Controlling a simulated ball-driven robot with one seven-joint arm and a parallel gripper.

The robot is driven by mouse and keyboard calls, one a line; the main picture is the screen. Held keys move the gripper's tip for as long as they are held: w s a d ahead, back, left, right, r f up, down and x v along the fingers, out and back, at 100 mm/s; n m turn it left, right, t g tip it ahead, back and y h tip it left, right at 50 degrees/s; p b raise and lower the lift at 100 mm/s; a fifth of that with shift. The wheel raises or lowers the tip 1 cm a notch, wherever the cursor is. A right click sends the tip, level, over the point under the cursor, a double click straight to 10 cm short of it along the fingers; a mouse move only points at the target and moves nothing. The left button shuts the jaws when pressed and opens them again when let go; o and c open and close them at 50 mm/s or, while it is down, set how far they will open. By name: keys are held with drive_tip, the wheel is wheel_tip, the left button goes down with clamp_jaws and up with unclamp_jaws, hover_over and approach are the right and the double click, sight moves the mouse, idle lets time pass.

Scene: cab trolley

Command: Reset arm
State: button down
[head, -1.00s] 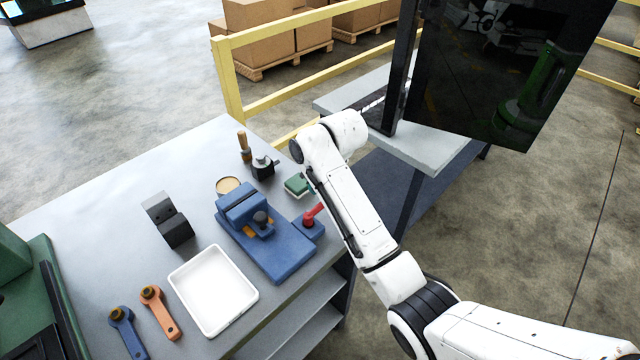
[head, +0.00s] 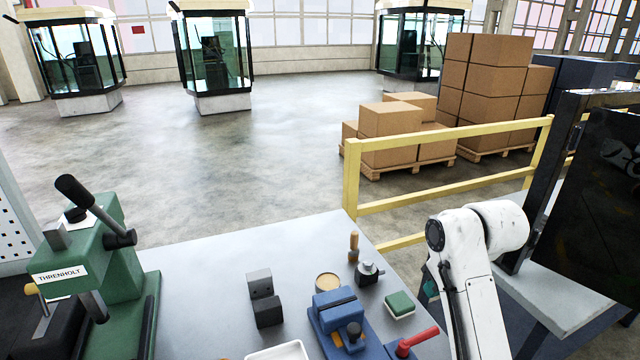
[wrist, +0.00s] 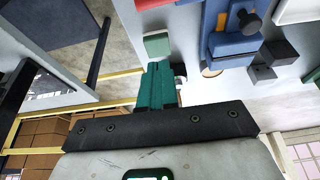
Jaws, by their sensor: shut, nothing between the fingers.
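My white arm (head: 468,280) stands at the right of the head view, beside the bench's right edge. In the head view my gripper is mostly hidden behind the arm; only a teal sliver (head: 430,287) shows. In the wrist view the teal fingers of my gripper (wrist: 157,70) are closed together with nothing between them. Their tips point toward the green-topped pad (wrist: 156,45), which also shows on the bench in the head view (head: 399,303). Whether the tips touch it, I cannot tell, but they seem apart.
A dark screen (head: 600,200) stands right of my arm. Yellow railing (head: 440,190) runs behind.

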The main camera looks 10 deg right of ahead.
drive_tip(key=shift+m+g, duration=0.3)
drive_tip(key=shift+g, duration=0.1)
drive_tip(key=s+a+f, duration=0.1)
drive_tip(key=s+f, duration=0.1)
drive_tip(key=f, duration=0.1)
drive_tip(key=s+a+f, duration=0.1)
drive_tip(key=s+f, duration=0.2)
drive_tip(key=s+a+f, duration=0.1)
drive_tip(key=s+f, duration=0.2)
drive_tip(key=shift+a+f, duration=0.3)
drive_tip(key=shift+a, duration=0.05)
drive_tip(key=s+f, duration=0.3)
drive_tip(key=s, duration=0.6)
drive_tip(key=s+f+m+g, duration=0.1)
drive_tip(key=s+f, duration=0.3)
drive_tip(key=s, duration=0.4)
drive_tip(key=s+a+f+g, duration=0.1)
drive_tip(key=s+f, duration=0.2)
drive_tip(key=s, duration=0.6)
drive_tip(key=shift+s+f+m+h+b, duration=0.3)
drive_tip(key=shift+m+h, duration=0.1)
drive_tip(key=shift+a, duration=0.1)
